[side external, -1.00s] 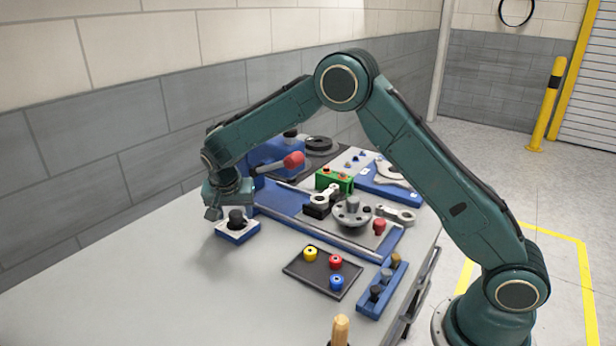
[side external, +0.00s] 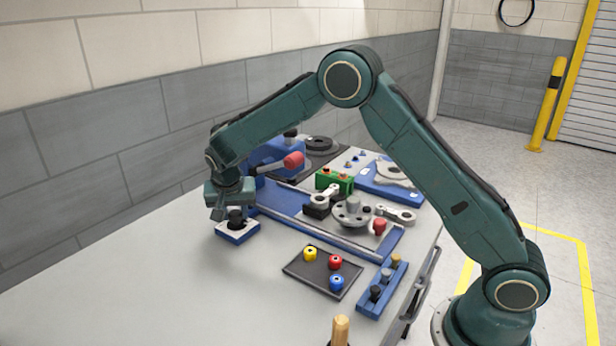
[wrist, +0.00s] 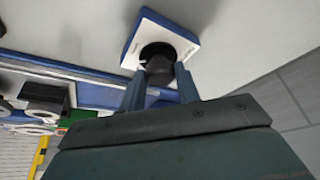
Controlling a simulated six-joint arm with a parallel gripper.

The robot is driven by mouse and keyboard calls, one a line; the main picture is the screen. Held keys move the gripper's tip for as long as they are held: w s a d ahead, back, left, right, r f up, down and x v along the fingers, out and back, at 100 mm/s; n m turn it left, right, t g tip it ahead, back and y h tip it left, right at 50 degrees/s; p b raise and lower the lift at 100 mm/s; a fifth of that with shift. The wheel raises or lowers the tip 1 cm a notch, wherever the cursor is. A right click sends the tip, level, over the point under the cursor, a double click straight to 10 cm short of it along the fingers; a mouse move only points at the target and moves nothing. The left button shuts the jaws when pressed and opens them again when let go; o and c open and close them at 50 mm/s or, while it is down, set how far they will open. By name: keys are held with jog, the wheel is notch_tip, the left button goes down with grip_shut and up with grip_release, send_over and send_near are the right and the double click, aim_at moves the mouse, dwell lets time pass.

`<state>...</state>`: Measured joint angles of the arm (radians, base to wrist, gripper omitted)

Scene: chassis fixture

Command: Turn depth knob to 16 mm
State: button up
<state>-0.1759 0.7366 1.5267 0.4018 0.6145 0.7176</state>
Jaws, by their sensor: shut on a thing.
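The depth knob (side external: 236,214) is a dark round knob on a small white-topped blue block (side external: 238,232) near the left of the bench. In the wrist view the knob (wrist: 157,58) stands on its white plate (wrist: 176,34), and any scale marks are too small to read. My gripper (side external: 235,211) is over the block, pointing down. In the wrist view my gripper (wrist: 160,74) has its two blue-grey fingers on either side of the knob, shut on it. The knob's far side and pointer are hidden.
A blue fixture bed (side external: 285,208) lies right of the block, with a red-tipped lever (side external: 293,160) behind it. A dark tray (side external: 320,275) with coloured caps and a blue rack (side external: 381,290) stand in front. The bench's left front is clear.

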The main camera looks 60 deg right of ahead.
jog(key=shift+s+d+r+n+t+y, duration=0.2)
jog(key=shift+n+y, duration=0.25)
jog(key=shift+n, duration=0.8)
jog(key=shift+w+d+f+n+t+y, duration=0.1)
jog(key=shift+n+t+y, duration=0.3)
jog(key=shift+n, duration=0.85)
jog(key=shift+a, duration=0.1)
jog(key=o, duration=1)
jog(key=shift+r, duration=0.1)
jog(key=shift+v, duration=6.8)
